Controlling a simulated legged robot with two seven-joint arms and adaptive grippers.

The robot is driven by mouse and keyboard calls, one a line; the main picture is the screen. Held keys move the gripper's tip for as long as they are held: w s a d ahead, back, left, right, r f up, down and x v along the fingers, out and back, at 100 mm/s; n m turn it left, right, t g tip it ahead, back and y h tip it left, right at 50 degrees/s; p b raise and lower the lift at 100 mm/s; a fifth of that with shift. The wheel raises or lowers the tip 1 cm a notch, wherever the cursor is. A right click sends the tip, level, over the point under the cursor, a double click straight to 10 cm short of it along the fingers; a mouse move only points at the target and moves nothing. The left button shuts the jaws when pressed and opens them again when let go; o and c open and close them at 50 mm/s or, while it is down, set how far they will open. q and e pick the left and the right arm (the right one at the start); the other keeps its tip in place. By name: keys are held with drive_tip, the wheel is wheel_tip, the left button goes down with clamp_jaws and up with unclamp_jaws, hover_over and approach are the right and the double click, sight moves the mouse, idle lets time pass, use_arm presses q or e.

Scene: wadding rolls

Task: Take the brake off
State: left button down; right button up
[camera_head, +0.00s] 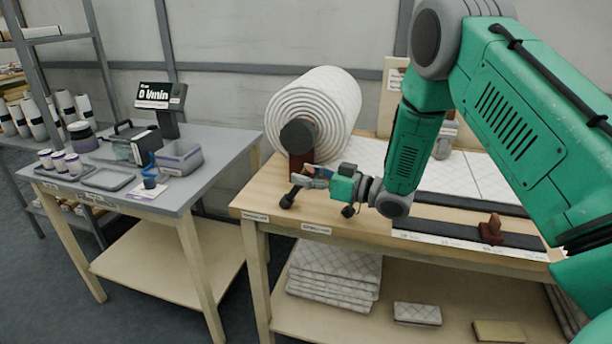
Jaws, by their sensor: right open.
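A large white quilted wadding roll (330,105) sits at the back left of the wooden bench, with a dark round hub (298,136) at its near end. A reddish-brown upright (297,162) stands below the hub. A short lever with a black knob (287,201) is by its foot; it may be the brake, but the picture does not settle this. My right gripper (302,177) comes in from the right and is open. Its fingers point left, just above the knob, and overlap the upright in the picture. I cannot tell whether they touch anything. My left gripper is out of view.
A second black knob (348,211) shows under my right gripper. Flat wadding (450,178), a dark strip (465,228) and a brown block (491,230) lie to the right. A grey table (215,150) with a display (160,95) and trays stands left, across a gap.

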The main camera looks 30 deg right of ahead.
drive_tip(key=c, duration=0.6)
drive_tip(key=shift+d, duration=0.15)
clamp_jaws()
drive_tip(key=shift+d+f, duration=0.1)
